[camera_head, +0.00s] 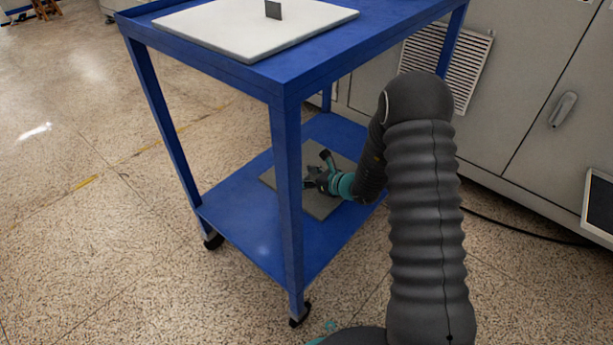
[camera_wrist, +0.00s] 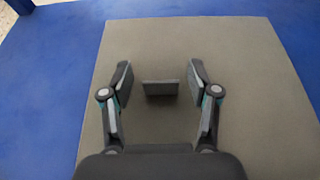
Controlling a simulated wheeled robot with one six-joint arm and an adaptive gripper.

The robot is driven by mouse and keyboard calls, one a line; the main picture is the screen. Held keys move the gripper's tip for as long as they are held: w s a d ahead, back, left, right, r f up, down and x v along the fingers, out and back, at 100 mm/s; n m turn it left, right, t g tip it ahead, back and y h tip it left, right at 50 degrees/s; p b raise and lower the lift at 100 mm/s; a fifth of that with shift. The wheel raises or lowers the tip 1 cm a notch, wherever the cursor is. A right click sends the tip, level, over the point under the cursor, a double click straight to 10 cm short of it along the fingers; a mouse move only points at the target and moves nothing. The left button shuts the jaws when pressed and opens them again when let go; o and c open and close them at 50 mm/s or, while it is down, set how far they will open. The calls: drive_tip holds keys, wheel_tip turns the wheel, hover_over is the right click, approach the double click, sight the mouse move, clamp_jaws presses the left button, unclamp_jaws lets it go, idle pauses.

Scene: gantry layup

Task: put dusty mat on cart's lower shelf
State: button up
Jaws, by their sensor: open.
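A grey mat (camera_head: 322,205) lies flat on the blue cart's lower shelf (camera_head: 255,240). It also shows in the wrist view (camera_wrist: 250,60), with a small upright grey tab (camera_wrist: 160,88) near its middle. My gripper (camera_head: 315,178) is at the lower shelf, just over this mat. In the wrist view my gripper (camera_wrist: 160,82) is open, with its two fingers on either side of the tab and clear gaps to both. A white mat (camera_head: 250,25) with a small dark tab (camera_head: 273,9) lies on the cart's top shelf (camera_head: 330,48).
The cart's blue front post (camera_head: 288,190) stands left of my arm, and the top shelf is above my gripper. Grey cabinets (camera_head: 540,80) stand behind and to the right. A dark cable (camera_head: 530,232) runs along the floor there.

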drive_tip(key=v, duration=1.2)
drive_tip(key=shift+r+p, duration=0.15)
drive_tip(key=shift+p, duration=0.2)
drive_tip(key=s+a+r+n+g, duration=0.2)
drive_tip(key=s+r+n+g, duration=0.1)
drive_tip(key=s+r+n, duration=0.45)
drive_tip(key=s+a+r+n+g, duration=0.2)
drive_tip(key=s+r+n+g, duration=0.1)
drive_tip(key=s+r+n, duration=0.45)
drive_tip(key=s+d+r+n+t+h, duration=0.1)
drive_tip(key=s+d+r+n+h, duration=0.4)
drive_tip(key=s+d, duration=0.2)
drive_tip(key=s+d+r+n+t+h, duration=0.2)
drive_tip(key=s+d+r+n+h, duration=0.3)
drive_tip(key=s, duration=0.4)
drive_tip(key=shift+d+r+n+h, duration=0.3)
drive_tip(key=shift+d+r+h, duration=0.15)
drive_tip(key=shift+d, duration=0.6)
